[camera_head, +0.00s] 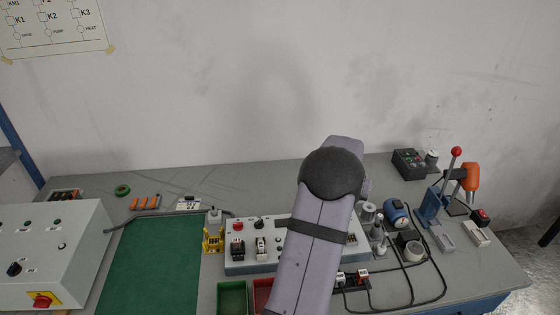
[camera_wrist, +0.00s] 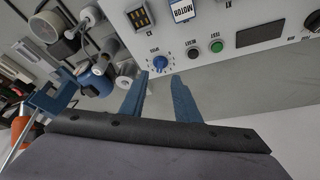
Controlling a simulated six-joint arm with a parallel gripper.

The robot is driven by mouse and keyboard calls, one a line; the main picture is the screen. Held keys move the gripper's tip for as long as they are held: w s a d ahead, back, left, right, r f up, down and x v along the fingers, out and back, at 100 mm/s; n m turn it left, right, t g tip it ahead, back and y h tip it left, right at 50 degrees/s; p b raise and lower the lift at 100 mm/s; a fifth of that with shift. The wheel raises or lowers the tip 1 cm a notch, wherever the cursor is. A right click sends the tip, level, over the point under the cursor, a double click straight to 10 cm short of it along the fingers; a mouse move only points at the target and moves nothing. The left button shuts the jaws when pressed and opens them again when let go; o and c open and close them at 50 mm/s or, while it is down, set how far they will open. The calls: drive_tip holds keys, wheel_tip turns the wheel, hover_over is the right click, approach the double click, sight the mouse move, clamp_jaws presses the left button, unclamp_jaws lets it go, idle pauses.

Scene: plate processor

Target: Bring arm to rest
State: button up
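My gripper (camera_wrist: 159,78) shows in the wrist view as two blue fingers with a clear gap between their tips and nothing held. Just beyond the tips is a blue knob (camera_wrist: 160,62) on a grey panel (camera_wrist: 205,68); I cannot tell whether they touch it, but a gap appears. In the head view my arm stands over the table's middle right, in front of the panel (camera_head: 265,257), and hides its right part. The gripper itself is hidden behind the arm there.
A control box (camera_head: 60,250) stands left, beside a green mat (camera_head: 150,260). A green bin (camera_head: 231,297) and a red bin (camera_head: 262,291) sit in front of the panel. A blue motor (camera_head: 396,212), cables and a blue press (camera_head: 432,205) crowd the right. The back strip is mostly clear.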

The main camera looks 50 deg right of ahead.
drive_tip(key=w+a+r+n+y, duration=0.15)
drive_tip(key=w+a+n, duration=0.25)
drive_tip(key=w+a, duration=0.9)
drive_tip(key=w+a+n+y, duration=0.1)
drive_tip(key=w+a+n, duration=0.25)
drive_tip(key=a, duration=1.45)
drive_tip(key=s+a+n+g+y, duration=0.1)
drive_tip(key=s+a+n, duration=0.4)
drive_tip(key=a, duration=0.7)
drive_tip(key=s+a+n+y, duration=0.1)
drive_tip(key=s+a+n, duration=0.2)
drive_tip(key=s+a, duration=0.55)
wheel_tip(320, 180, down, 63)
drive_tip(key=w+a+b, duration=0.2)
drive_tip(key=a+b, duration=0.1)
drive_tip(key=b, duration=5.9)
drive_tip(key=shift+w, duration=0.2)
drive_tip(key=shift+r+m, duration=0.15)
drive_tip(key=shift+m, duration=0.1)
